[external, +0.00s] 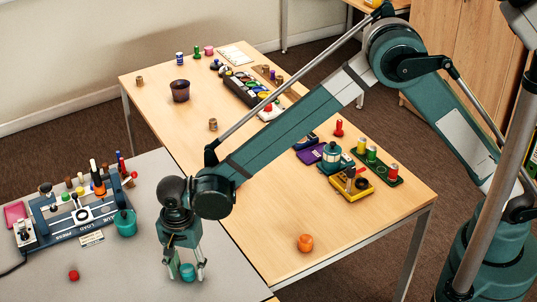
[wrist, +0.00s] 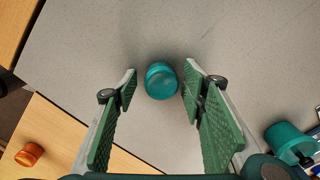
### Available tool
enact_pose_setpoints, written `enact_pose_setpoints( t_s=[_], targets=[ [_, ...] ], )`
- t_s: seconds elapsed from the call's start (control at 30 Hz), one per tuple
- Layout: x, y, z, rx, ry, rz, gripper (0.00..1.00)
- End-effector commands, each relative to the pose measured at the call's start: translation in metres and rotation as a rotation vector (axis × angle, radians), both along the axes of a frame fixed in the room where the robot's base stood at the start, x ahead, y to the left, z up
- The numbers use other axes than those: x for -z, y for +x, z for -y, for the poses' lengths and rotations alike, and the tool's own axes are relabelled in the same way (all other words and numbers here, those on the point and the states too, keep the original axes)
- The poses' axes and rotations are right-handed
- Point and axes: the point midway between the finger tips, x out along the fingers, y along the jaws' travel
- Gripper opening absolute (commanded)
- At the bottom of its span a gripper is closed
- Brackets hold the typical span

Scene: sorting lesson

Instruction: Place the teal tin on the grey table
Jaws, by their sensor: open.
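The teal tin (external: 187,271) is small and round. In the external view it shows between the fingertips of my gripper (external: 185,276), over the grey table (external: 120,280) near its right side. In the wrist view the tin (wrist: 161,82) lies between the tips of my gripper (wrist: 161,74), with a gap on each side. The fingers are spread and do not hold it. Grey table surface (wrist: 90,45) surrounds the tin in that view, and it appears to rest there. Its underside is hidden.
A teal cup (external: 126,223) stands left of my gripper, beside a blue rack (external: 50,228) with several stamps. A red ball (external: 74,275) lies at front left. The wooden table (external: 270,225) adjoins on the right, with an orange object (external: 305,242) near its front. Grey surface around the tin is clear.

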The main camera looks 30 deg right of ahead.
Motion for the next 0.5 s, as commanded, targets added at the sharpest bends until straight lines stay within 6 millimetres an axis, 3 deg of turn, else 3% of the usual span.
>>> enact_pose_setpoints(
  t_s=[0.5],
  targets=[
    [-0.073, 0.000, 0.000, 0.000, 0.000, 0.000, 0.41]
  ],
)
